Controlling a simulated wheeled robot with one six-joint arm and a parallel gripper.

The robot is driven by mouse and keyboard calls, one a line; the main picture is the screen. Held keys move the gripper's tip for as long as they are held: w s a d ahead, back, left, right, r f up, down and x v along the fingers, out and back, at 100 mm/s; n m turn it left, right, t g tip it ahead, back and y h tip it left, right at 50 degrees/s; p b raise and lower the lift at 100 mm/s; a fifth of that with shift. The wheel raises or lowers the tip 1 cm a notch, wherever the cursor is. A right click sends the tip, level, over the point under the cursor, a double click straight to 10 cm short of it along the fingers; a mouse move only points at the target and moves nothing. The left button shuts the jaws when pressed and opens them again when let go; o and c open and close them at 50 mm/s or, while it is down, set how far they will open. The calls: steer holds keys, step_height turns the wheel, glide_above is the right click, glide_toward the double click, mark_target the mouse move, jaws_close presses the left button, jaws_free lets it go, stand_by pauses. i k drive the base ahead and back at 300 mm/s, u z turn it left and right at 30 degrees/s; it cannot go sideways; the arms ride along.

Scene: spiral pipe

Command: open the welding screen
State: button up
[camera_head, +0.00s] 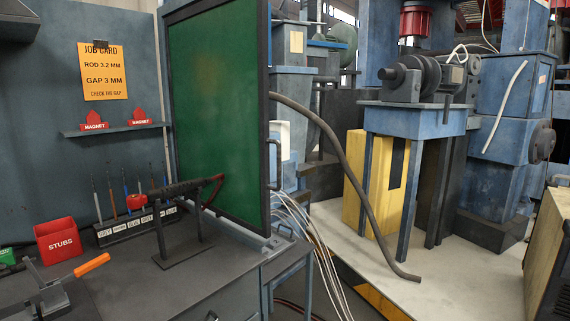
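The welding screen (218,112) is a tall dark green panel in a dark frame. It stands upright at the right end of the workbench, seen at an angle. Its left edge is by the blue-grey back wall and its right edge is nearer to me. A dark bar handle (273,164) is on the right edge of the frame. My gripper is not in this view, and nothing is seen touching the handle.
A dark torch-like tool (178,188) rests on a stand (182,243) in front of the screen. A red STUBS box (57,240), a rod rack (136,224) and an orange-handled clamp (70,274) are on the bench (150,290). Pale cables (312,246) hang right of the screen.

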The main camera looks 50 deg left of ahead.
mark_target(216, 51)
steer(key=u, duration=0.7)
steer(key=i, duration=1.05)
steer(key=u, duration=0.85)
